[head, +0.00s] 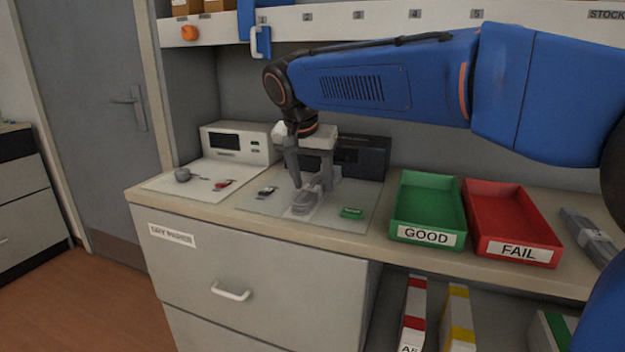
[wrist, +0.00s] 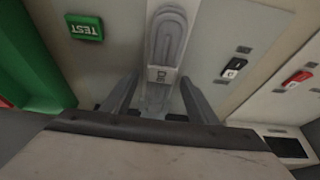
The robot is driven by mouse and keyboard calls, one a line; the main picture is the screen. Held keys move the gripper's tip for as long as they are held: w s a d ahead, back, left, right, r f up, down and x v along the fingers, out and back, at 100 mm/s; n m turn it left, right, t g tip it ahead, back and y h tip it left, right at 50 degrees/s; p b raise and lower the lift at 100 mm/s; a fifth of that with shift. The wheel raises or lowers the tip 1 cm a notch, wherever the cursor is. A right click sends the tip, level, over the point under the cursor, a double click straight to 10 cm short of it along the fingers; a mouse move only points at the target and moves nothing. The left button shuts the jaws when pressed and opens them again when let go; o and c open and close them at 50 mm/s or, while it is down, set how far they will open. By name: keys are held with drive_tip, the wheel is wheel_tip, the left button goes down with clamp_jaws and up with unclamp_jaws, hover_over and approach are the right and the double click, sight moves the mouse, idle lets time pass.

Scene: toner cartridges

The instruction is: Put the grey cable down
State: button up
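The grey cable (head: 303,202), a coiled bundle, lies on a pale strip on the clear test mat (head: 258,207) in the head view. In the wrist view the grey cable (wrist: 165,42) runs lengthwise from the top edge down between my fingers. My gripper (head: 312,184) points down over the coil. In the wrist view my gripper (wrist: 160,80) has its fingers spread, one each side of the bundle, with small gaps visible. The near end of the cable is partly hidden by the gripper body.
A green GOOD tray (head: 427,205) and a red FAIL tray (head: 509,221) stand right of the mat, both empty. A green TEST button (head: 351,213) is beside the cable. A white instrument (head: 238,143) and dark box stand behind. Another grey item (head: 590,236) lies far right.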

drive_tip(key=v, duration=1.2)
drive_tip(key=shift+r, duration=0.2)
drive_tip(key=shift+d, duration=0.1)
